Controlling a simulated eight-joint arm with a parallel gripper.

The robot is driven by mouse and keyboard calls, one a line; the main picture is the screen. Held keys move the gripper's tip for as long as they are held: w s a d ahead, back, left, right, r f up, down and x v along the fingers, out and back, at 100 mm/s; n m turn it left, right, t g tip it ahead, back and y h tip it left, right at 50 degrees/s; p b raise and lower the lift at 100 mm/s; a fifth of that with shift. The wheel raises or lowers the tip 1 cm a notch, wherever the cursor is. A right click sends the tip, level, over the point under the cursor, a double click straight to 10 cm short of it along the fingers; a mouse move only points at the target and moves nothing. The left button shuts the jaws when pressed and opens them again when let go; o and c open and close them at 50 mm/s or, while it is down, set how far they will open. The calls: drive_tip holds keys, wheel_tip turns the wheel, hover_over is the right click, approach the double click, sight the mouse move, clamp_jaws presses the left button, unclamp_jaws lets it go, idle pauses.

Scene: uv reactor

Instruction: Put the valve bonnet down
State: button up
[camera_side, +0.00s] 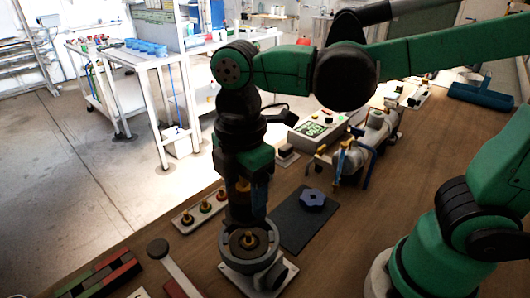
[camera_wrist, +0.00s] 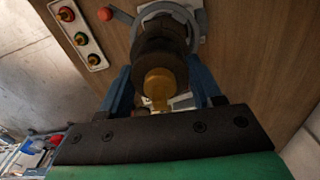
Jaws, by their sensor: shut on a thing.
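My gripper (camera_side: 252,205) points straight down over the grey valve body (camera_side: 268,262) at the front of the bench. Its blue fingers, also in the wrist view (camera_wrist: 160,92), are shut on the valve bonnet, a dark stepped round part with a brass end (camera_wrist: 160,84). In the wrist view the bonnet lines up with the grey ring (camera_wrist: 190,22) of the valve body beyond it. A brass piece (camera_side: 249,240) shows inside the ring in the side view. The fingers hide part of the bonnet, and I cannot tell whether it touches the body.
A blue handwheel (camera_side: 312,198) lies on a dark mat (camera_side: 296,232) to the right. A white plate with coloured knobs (camera_side: 200,211) is left of my gripper. Coloured blocks (camera_side: 100,277) lie front left. A control box (camera_side: 318,130) and a blue-framed pump unit (camera_side: 350,155) stand behind.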

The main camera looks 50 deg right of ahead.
drive_tip(key=w+d+r+m, duration=0.4)
drive_tip(key=w+d+m, duration=0.5)
drive_tip(key=d+m, duration=0.65)
drive_tip(key=s+d+r+m, duration=0.2)
drive_tip(key=s+d+m, duration=0.5)
drive_tip(key=s+m, duration=0.3)
drive_tip(key=s+d+r+m, duration=0.1)
drive_tip(key=s+d+m, duration=0.6)
drive_tip(key=s+m, duration=0.3)
drive_tip(key=f, duration=1.9)
drive_tip(key=shift+s+f, duration=0.2)
drive_tip(key=shift+f, duration=0.15)
drive_tip(key=o, duration=1.2)
